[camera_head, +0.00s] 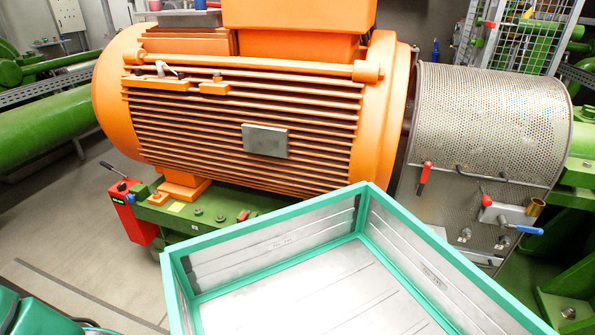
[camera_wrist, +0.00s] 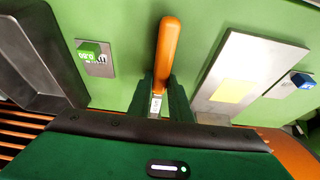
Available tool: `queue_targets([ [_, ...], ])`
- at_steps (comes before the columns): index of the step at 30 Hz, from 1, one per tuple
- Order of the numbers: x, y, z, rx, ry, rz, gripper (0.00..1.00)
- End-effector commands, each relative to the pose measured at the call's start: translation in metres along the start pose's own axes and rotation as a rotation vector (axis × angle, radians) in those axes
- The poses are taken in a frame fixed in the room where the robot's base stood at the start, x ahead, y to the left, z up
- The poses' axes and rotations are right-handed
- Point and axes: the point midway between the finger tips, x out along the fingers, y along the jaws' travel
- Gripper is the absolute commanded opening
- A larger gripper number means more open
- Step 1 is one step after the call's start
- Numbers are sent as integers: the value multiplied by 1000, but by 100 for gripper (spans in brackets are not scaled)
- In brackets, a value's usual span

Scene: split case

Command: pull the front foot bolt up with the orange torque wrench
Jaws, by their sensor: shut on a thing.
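In the wrist view my gripper (camera_wrist: 160,98) is shut on the orange torque wrench (camera_wrist: 168,50), with its dark green fingers on either side. The orange handle points away from the fingers, and a short pale piece shows between them. The rest of the wrench is hidden. In the head view neither the gripper nor the wrench shows. There the orange motor (camera_head: 240,110) stands on a green base (camera_head: 255,203), with an orange foot (camera_head: 184,187) at its lower left. I cannot tell which bolt is the front foot bolt.
In the head view a green-rimmed case (camera_head: 270,240) stands in front of the motor, and a red box (camera_head: 132,212) is at the base's left end. A perforated guard (camera_head: 490,120) is on the right. The wrist view shows a grey tray (camera_wrist: 40,60) and a steel plate (camera_wrist: 245,70).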

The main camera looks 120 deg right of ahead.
Motion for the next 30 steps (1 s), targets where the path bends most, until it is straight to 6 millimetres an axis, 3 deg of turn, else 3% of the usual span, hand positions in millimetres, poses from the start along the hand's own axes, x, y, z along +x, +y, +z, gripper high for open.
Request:
queue_targets([
  [11,-2,1,-1,0,2,2,0],
  [30,-50,1,-21,0,2,4,0],
])
